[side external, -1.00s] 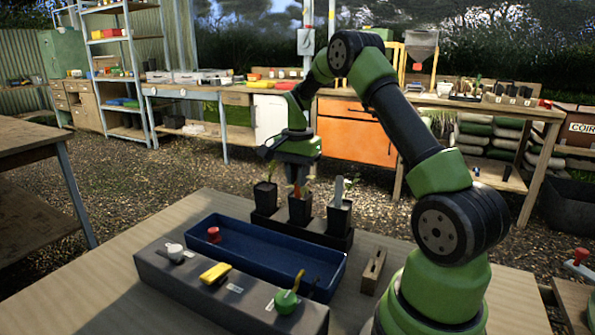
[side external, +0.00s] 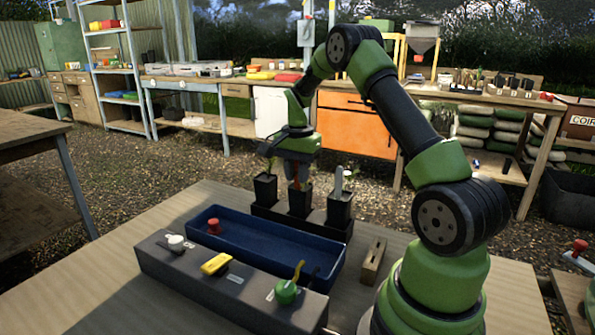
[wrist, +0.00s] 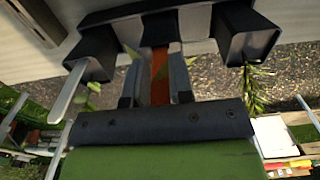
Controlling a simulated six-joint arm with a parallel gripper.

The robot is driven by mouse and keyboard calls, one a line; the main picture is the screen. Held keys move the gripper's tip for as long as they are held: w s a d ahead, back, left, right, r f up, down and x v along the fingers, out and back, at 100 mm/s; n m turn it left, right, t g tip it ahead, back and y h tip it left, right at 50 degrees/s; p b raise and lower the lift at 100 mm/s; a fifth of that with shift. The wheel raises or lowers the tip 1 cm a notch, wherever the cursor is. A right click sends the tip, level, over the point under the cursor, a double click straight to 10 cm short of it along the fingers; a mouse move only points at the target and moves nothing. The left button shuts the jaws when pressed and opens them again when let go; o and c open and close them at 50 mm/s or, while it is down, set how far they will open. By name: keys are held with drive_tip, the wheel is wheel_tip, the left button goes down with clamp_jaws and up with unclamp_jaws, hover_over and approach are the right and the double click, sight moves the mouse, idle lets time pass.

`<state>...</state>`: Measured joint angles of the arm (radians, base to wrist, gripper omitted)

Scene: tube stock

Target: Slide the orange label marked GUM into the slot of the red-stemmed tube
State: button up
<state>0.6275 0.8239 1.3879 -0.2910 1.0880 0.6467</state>
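My gripper (side external: 298,168) points down over the middle of three dark square tubes. In the wrist view my gripper (wrist: 159,72) is shut on the orange label (wrist: 160,82), which stands upright between the fingers. The label's lower end is at the middle tube (side external: 300,203); whether it sits in the slot is hidden. Its GUM marking is not legible. The left tube (side external: 265,190) and right tube (side external: 340,212) hold seedlings; the right one also bears a pale grey label (side external: 339,182). The stem colour of the middle seedling cannot be made out.
The tubes stand in a dark rack (side external: 318,231). In front are a blue tray (side external: 270,249) with a red knob-like item (side external: 213,226) and a grey block (side external: 215,290) bearing white, yellow and green items. A small wooden block (side external: 372,262) stands to the right.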

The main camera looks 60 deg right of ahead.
drive_tip(key=o, duration=0.3)
drive_tip(key=shift+o, duration=0.2)
wheel_tip(320, 180, up, 10)
idle(0.3)
idle(0.4)
drive_tip(key=s+a+r+n+t, duration=0.2)
drive_tip(key=s+a+r+n, duration=0.1)
drive_tip(key=a, duration=0.4)
drive_tip(key=s+a+r+n+t, duration=0.1)
drive_tip(key=s+a+r+n, duration=0.25)
drive_tip(key=a, duration=0.25)
drive_tip(key=s+a+r+n+t, duration=0.2)
drive_tip(key=a+r+n, duration=0.1)
drive_tip(key=a, duration=0.4)
drive_tip(key=s+a+f+n+t+y, duration=0.2)
drive_tip(key=s+a+n, duration=0.2)
drive_tip(key=s, duration=0.4)
drive_tip(key=shift+a+f, duration=0.2)
drive_tip(key=shift+a, duration=0.4)
